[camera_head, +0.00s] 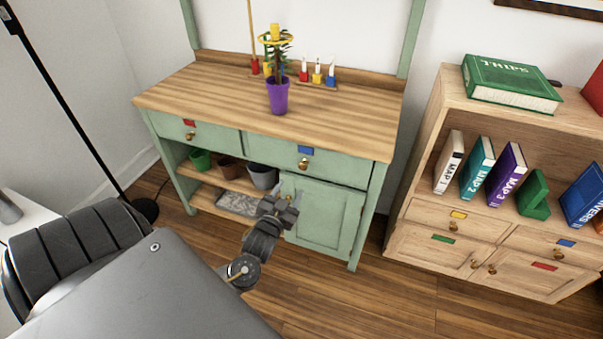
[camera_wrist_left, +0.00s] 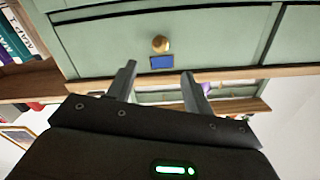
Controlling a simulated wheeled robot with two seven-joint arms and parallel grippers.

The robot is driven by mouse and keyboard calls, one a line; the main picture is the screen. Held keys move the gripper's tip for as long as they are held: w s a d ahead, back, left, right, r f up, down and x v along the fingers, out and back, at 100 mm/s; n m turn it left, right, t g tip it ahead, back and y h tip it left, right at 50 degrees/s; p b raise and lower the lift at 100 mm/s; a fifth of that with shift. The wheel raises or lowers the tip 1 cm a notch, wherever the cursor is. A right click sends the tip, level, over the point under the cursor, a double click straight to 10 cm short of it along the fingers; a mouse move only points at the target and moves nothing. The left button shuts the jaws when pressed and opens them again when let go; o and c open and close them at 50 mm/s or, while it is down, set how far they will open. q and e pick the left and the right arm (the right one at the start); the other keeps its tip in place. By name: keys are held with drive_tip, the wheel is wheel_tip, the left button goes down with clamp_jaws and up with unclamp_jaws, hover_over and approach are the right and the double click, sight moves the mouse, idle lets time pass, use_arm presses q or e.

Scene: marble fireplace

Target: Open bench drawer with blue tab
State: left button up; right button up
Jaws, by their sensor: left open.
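The green bench (camera_head: 344,140) has a wooden top and two front drawers. The blue-tab drawer (camera_head: 340,167) is the right one and looks shut. Its blue tab (camera_head: 306,150) sits above a round brass knob (camera_head: 304,163). My left gripper (camera_head: 287,198) is open and empty, below and a little left of the knob. In the left wrist view the scene is upside down; the knob (camera_wrist_left: 160,44) and blue tab (camera_wrist_left: 162,62) show between and beyond the two fingers (camera_wrist_left: 158,72). No contact with the knob shows. My right gripper is not in view.
The red-tab drawer (camera_head: 190,130) is at the left. A purple plant pot (camera_head: 278,97) stands on the bench top. Below are shelf pots (camera_head: 231,169) and a cabinet door (camera_head: 325,214). A wooden bookcase (camera_head: 418,170) stands at the right. Wood floor lies in front.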

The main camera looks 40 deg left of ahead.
sight(303, 167)
use_arm(q)
drive_tip(key=b+x, duration=0.1)
drive_tip(key=x, duration=0.8)
drive_tip(key=shift+w+a, duration=0.15)
drive_tip(key=shift+w, duration=0.2)
drive_tip(key=shift+w+a, duration=0.2)
drive_tip(key=shift+w, duration=0.3)
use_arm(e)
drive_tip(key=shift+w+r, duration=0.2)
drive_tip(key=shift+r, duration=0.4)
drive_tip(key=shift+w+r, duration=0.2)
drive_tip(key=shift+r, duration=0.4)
use_arm(q)
drive_tip(key=shift+c, duration=0.6)
clamp_jaws()
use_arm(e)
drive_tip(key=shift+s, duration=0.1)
